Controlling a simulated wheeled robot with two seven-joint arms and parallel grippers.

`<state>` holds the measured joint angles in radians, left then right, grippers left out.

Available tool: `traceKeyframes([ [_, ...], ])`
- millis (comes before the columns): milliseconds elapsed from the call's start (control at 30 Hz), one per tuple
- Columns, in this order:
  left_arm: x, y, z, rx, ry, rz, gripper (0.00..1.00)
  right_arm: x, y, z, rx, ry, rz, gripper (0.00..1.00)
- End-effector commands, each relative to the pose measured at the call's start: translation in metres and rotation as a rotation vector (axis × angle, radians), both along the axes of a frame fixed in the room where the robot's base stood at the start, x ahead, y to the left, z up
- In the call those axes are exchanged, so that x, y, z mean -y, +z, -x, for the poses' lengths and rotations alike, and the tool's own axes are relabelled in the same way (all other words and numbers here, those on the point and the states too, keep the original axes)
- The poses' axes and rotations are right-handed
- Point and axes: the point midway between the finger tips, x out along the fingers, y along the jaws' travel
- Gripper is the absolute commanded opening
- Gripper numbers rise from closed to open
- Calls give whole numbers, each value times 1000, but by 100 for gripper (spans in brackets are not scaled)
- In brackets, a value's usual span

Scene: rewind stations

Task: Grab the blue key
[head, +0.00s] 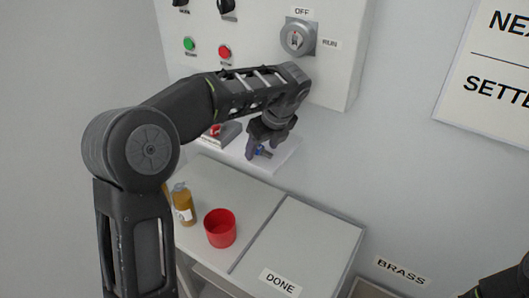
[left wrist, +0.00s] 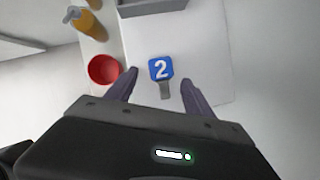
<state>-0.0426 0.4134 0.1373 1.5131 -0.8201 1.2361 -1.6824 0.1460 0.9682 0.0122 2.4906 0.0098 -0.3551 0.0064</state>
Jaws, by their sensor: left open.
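The blue key (left wrist: 161,68) has a blue square head with a white "2" and a grey shank. It lies on a white ledge (left wrist: 215,65) below the control panel. In the head view the key (head: 263,152) is partly hidden by my left gripper (head: 262,147). In the left wrist view my left gripper (left wrist: 158,85) is open. Its fingers are on either side of the key's shank, with a gap on each side. Whether they are level with the key or above it, I cannot tell. Only a dark part of my right arm shows at the head view's lower right corner.
A red cup (head: 220,228) and an amber bottle (head: 183,203) stand on the grey table below the ledge. A panel marked DONE (head: 312,235) is at its right. A control box (head: 262,40) with buttons and an OFF/RUN key switch (head: 297,37) is above. A grey block with a red part (head: 217,132) sits left of the gripper.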

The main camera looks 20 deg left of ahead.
Motion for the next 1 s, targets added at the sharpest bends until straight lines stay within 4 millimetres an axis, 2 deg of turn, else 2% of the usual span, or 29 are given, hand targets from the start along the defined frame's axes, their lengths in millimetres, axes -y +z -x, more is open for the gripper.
traceKeyframes([
  [100,0,0,0,0,0,0,61,0,0,0,0,0,0,36],
  [833,0,0,0,0,0,0,1,0,0,0,0,0,0,36],
  [1000,0,0,0,0,0,0,0,0,0,0,0,0,0,36],
])
